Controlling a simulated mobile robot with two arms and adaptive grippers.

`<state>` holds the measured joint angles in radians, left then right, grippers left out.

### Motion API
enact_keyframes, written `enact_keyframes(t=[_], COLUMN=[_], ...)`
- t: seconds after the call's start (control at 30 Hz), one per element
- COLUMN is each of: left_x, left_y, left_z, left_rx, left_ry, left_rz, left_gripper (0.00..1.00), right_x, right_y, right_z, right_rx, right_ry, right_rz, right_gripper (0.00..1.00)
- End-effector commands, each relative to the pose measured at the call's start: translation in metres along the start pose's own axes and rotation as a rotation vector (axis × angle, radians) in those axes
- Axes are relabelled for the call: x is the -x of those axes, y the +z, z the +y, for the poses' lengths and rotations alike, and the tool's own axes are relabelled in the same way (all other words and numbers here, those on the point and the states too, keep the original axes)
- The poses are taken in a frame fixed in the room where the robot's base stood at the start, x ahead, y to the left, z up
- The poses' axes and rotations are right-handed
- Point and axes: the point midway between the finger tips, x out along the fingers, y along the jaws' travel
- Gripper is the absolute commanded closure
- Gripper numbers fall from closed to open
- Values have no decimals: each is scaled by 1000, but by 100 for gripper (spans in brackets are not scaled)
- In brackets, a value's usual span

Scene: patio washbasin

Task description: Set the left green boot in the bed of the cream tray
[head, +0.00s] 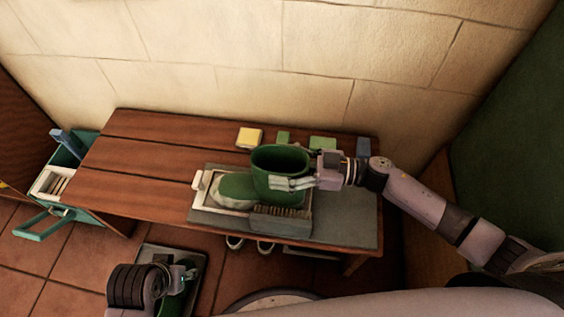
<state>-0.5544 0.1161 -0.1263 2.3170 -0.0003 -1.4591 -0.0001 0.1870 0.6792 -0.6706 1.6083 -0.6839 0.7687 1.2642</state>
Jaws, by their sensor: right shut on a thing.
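A green boot (267,185) stands upright with its toe to the left and its opening up. It is over the cream tray (201,190), whose left end and handle show. I cannot tell whether the sole touches the tray bed. My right gripper (283,183) comes from the right and is shut on the boot's shaft. My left gripper (188,275) is low at the bottom left, over a dark tray on the floor, near a green thing (172,304) that is partly hidden. Whether its fingers are open is unclear.
The tray lies on a grey mat (347,222) on a wooden bench (150,155). A dark-bristled brush (280,221) is just in front of the boot. A yellow sponge (249,138), small green blocks (322,143) and a blue item (363,148) line the back. The bench's left is clear.

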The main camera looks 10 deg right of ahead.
Motion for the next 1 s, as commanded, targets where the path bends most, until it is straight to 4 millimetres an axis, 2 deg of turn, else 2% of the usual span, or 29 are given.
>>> enact_keyframes(t=[0.1, 0.13, 0.47, 0.83, 1.0], left_x=[0, 0, 0, -2, 5], left_y=[0, 0, 0, 3, 0], left_z=[0, 0, 0, 1, 0], left_rx=[0, 0, 0, -3, -2], left_ry=[0, 0, 0, 2, 1], left_rz=[0, 0, 0, -10, -6], left_gripper=[60, 60, 60, 60, 60], right_x=[0, 0, 0, 0, 0], right_y=[-2, -2, -1, 2, -5], right_z=[0, 0, 0, 0, 0], right_rx=[1, 1, 0, -1, 0], right_ry=[-1, -1, 0, 0, 0], right_rz=[4, 4, 1, -3, -1], right_gripper=[92, 29, 7, 7, 7])
